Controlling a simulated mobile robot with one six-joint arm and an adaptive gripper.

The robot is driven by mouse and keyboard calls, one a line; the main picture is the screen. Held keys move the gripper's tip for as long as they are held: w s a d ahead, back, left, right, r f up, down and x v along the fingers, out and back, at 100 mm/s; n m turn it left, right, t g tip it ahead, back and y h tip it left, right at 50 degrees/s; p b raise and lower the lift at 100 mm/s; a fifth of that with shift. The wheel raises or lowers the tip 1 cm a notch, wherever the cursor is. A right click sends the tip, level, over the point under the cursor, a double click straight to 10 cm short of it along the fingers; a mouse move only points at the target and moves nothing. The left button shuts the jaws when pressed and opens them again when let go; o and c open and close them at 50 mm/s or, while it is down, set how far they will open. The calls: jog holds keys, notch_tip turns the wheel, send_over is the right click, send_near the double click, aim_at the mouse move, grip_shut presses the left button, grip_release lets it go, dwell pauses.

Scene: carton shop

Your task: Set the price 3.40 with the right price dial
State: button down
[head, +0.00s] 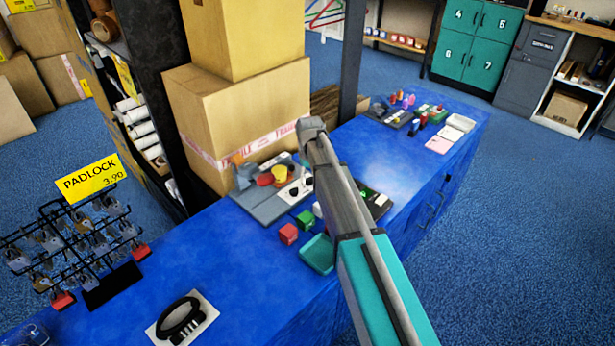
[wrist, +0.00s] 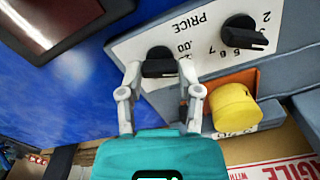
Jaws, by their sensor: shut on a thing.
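The white PRICE panel (wrist: 205,50) shows upside down in the wrist view, with two black dials. The dial on the picture's left, beside the ".00" marking, is the right price dial (wrist: 159,62). My gripper (wrist: 160,72) has its two grey fingers shut on this dial, one at each side. The other dial (wrist: 244,33) stands free, with digits such as 2, 5, 6 and 7 around it. Some marks round the held dial are hidden by it and the fingers. In the head view the panel (head: 294,191) is partly covered by my arm, and my gripper is hidden there.
A yellow round knob (wrist: 235,105) sits close to my right-hand finger. A dark-framed screen (wrist: 55,22) lies at the wrist view's top left. Stacked cartons (head: 240,115) stand behind the panel. Red and green cubes (head: 289,234) and a teal tray (head: 318,254) lie in front.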

jog(key=m, duration=0.3)
jog(key=shift+s+m, duration=0.1)
jog(key=shift+m, duration=2.1)
jog(key=shift+c, duration=1.4)
grip_release()
jog(key=shift+r, duration=0.1)
notch_tip(320, 180, up, 9)
jog(key=p, duration=0.9)
jog(key=shift+r, duration=0.1)
